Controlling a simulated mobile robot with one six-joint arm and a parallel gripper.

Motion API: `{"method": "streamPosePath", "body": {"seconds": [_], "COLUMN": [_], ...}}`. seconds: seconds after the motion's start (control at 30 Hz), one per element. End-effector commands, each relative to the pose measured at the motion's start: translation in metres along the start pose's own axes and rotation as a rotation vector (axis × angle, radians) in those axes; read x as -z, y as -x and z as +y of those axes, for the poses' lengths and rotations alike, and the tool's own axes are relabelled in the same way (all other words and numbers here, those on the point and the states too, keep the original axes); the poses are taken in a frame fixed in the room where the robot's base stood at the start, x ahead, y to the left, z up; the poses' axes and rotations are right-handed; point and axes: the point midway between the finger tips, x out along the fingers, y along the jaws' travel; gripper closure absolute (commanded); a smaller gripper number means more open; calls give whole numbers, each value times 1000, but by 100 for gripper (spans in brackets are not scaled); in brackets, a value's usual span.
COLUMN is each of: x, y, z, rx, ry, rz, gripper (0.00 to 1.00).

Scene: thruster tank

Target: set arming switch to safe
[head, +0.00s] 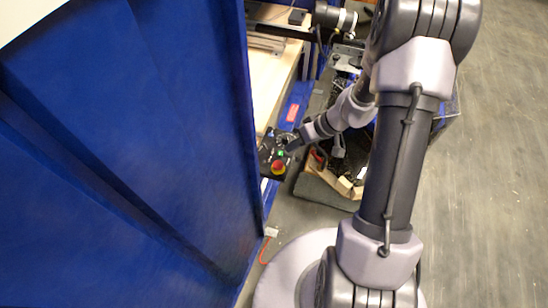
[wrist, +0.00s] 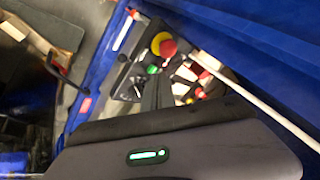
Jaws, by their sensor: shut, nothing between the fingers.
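A dark control panel (head: 265,152) stands at the end of the bench beside the blue curtain. It carries a red and yellow emergency stop (head: 278,168) and a green button (head: 281,153). In the wrist view the emergency stop (wrist: 164,45) and green button (wrist: 152,69) show clearly. A black knob on a pale-marked plate (wrist: 131,88) sits below them; it may be the arming switch, but its setting is not readable. My gripper (head: 291,146) is shut and empty, right over or beside the panel. Its dark fingers (wrist: 158,90) look close to the knob; contact cannot be told.
A large blue curtain (head: 120,150) hangs close on the left. The wooden bench top (head: 270,85) runs behind the panel. An open cardboard box (head: 345,187) and dark equipment lie to the right. An orange cable (head: 264,250) is on the floor. Open floor (head: 490,180) lies far right.

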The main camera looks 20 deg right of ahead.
Motion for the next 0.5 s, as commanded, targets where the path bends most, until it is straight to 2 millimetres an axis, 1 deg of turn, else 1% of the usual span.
{"method": "streamPosePath", "body": {"seconds": [0.03,0.2,0.3,0.4,0.5], "x": [-2,-2,-2,-2,-2], "y": [-14,-50,-56,-61,-64], "z": [1,1,-17,-27,-32], "rx": [1,1,1,0,0], "ry": [2,1,2,3,0], "rz": [-2,-3,-1,-1,0], "gripper": [100,100,100,100,100]}}
